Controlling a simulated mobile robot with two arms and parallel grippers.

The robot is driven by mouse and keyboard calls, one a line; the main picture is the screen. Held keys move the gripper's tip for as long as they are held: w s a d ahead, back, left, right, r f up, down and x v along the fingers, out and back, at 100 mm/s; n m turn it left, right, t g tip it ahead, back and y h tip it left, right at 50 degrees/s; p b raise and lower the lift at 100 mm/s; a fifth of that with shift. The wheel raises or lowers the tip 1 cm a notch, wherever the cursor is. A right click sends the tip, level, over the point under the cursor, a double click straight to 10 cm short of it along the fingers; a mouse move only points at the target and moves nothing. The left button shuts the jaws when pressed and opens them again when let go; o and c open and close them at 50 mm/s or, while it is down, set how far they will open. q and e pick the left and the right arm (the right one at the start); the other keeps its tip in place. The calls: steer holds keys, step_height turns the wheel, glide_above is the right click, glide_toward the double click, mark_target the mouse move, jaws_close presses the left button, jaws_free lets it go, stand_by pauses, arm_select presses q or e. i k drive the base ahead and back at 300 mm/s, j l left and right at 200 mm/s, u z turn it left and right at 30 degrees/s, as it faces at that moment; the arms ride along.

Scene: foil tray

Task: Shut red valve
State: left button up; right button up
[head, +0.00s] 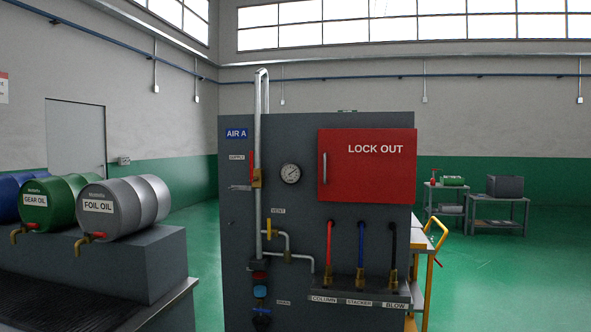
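A red valve handle (251,166) stands upright beside the vertical grey pipe (258,120) on the dark panel (300,230), next to a small label that seems to read SUPPLY. Its brass body (257,180) sits on the pipe at the handle's lower end. The handle lies along the pipe. Neither of my grippers is in view.
A yellow handle (269,228) sits lower by the VENT label, with a gauge (290,173) and red LOCK OUT box (367,165) to the right. Red, blue and black hoses hang below.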

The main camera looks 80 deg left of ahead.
mark_target(252, 180)
steer(key=j+u, duration=0.15)
steer(key=u, duration=0.35)
steer(key=k+j+u, duration=0.1)
steer(key=j+u, duration=0.15)
steer(key=u, duration=0.2)
steer(key=j+u, duration=0.15)
steer(key=u, duration=0.35)
steer(key=j+u, duration=0.2)
steer(key=u, duration=0.25)
steer(key=i+j+u, duration=0.2)
steer(key=j, duration=0.25)
steer(key=i+j+u, duration=0.15)
steer(key=j, duration=0.25)
steer(key=i+j+u, duration=0.2)
steer(key=i+j, duration=0.05)
steer(key=j, duration=0.1)
